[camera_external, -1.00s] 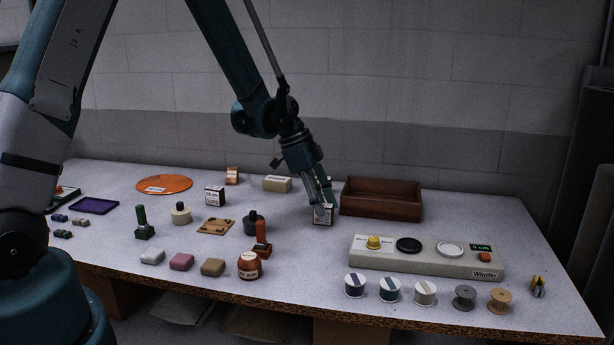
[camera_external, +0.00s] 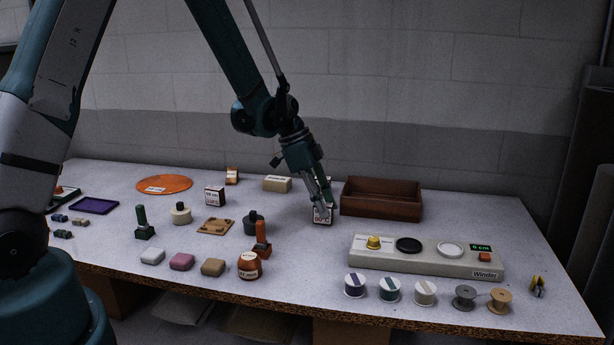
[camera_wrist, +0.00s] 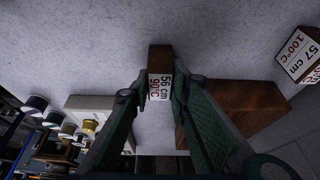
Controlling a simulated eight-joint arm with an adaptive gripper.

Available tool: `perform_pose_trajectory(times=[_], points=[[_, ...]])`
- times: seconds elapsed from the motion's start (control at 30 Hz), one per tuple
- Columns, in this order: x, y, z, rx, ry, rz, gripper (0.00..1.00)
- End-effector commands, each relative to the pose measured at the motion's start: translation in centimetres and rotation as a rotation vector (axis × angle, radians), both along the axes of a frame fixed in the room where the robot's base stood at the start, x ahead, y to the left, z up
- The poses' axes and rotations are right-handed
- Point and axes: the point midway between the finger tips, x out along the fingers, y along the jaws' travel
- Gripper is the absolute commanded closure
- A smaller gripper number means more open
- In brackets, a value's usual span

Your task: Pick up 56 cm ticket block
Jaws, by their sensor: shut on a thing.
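The 56 cm ticket block (camera_wrist: 160,62) is a small brown block with a white label reading "56 cm 90°C" in the wrist view. It sits between the two fingertips of my gripper (camera_wrist: 158,92), which is shut on it. In the external view my gripper (camera_external: 322,202) is at the block (camera_external: 323,215), just left of the brown wooden box. The fingers hide part of the block there. I cannot tell for sure whether its base is clear of the table.
The open brown box (camera_external: 381,214) stands close on the right. A block marked "57 cm 100°C" (camera_wrist: 298,55) shows in the wrist view. The winder (camera_external: 425,258) and several spools lie toward the front right. Stamps (camera_external: 262,240) and other blocks stand to the left.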

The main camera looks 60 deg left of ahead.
Motion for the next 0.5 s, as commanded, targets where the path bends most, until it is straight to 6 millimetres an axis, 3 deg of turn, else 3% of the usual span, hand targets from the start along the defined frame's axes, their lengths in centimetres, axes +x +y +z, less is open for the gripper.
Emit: perform_pose_trajectory(times=[0.27,0.5], points=[[0.0,0.0,2.2,0.000,0.000,0.000,0.93],[0.0,0.0,5.3,0.000,0.000,0.000,0.93]])
